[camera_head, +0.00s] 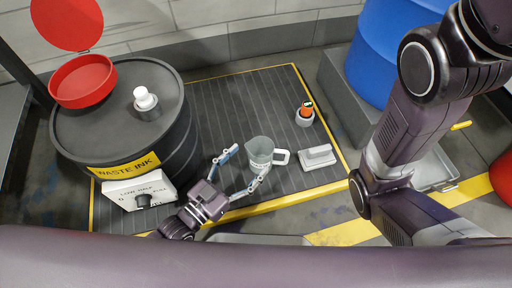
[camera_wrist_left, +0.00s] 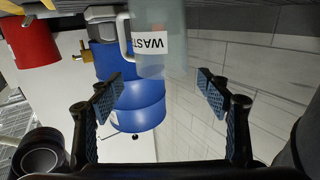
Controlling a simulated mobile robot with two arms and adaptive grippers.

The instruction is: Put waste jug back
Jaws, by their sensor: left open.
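The waste jug (camera_head: 260,149) is a grey, translucent jug with a handle on its right. It stands upright on the dark ribbed mat (camera_head: 240,95). In the left wrist view the jug (camera_wrist_left: 153,40) shows a white label reading "WAS…", ahead of the fingers at the top of the picture, which appears upside down. My left gripper (camera_head: 250,161) is open and empty. Its fingertips are spread at the jug's near left side; contact cannot be told. My right arm shows at right in the head view, but its gripper is out of view.
A grey block (camera_head: 318,157) and an orange-topped bottle (camera_head: 305,112) are right of the jug. A blue drum (camera_head: 378,50) stands behind.

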